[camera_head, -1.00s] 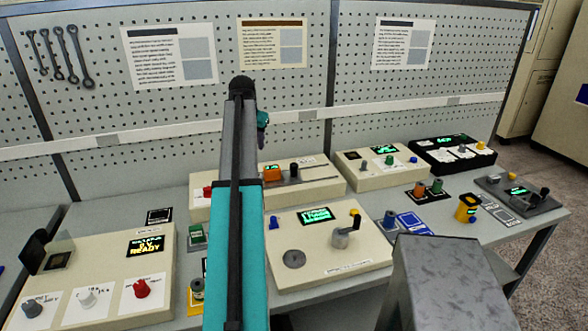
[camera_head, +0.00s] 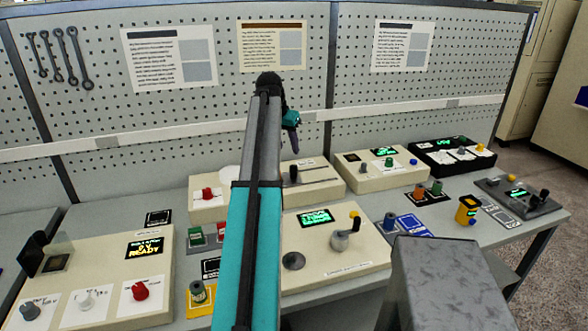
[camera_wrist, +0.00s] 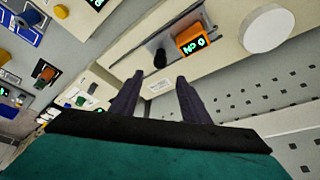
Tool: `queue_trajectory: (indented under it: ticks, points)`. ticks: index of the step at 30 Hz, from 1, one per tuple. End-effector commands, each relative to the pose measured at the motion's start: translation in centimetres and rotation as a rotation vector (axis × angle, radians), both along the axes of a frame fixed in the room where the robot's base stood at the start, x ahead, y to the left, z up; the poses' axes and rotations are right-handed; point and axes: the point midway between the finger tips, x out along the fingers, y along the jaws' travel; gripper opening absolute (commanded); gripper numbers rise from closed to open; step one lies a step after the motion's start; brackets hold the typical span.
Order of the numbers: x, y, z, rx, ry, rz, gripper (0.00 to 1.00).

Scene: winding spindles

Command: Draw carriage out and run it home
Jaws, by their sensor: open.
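A long beige unit (camera_head: 322,186) at the back of the bench has a slotted strip along its top. A dark upright knob (camera_head: 293,173) stands at this strip, and it also shows in the wrist view (camera_wrist: 159,57). An orange block with a lit green display (camera_wrist: 190,41) sits beside the knob; my arm hides it in the head view. I cannot tell which of these parts is the carriage. My gripper (camera_wrist: 158,80) is open and empty, above the unit and apart from the knob, its fingers pointing down in the head view (camera_head: 294,140).
A white disc (camera_wrist: 268,28) lies on the unit beyond the orange block. A beige box with a crank (camera_head: 345,236) stands in front. Another beige box (camera_head: 382,170) stands to the right, and a pegboard wall (camera_head: 200,110) rises behind.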

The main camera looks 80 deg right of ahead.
Motion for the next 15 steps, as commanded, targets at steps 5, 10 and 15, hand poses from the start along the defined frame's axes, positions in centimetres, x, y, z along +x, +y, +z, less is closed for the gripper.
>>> queue_trajectory:
  ticks: [5, 10, 15]
  points:
    - [-0.2, -0.6, -1.5, 0.002, 0.000, 0.000, 0.42]
    - [-0.5, -1.3, -3.3, 0.002, 0.000, -0.001, 0.42]
    - [-0.8, -2.0, -5.1, 0.002, 0.000, -0.001, 0.42]
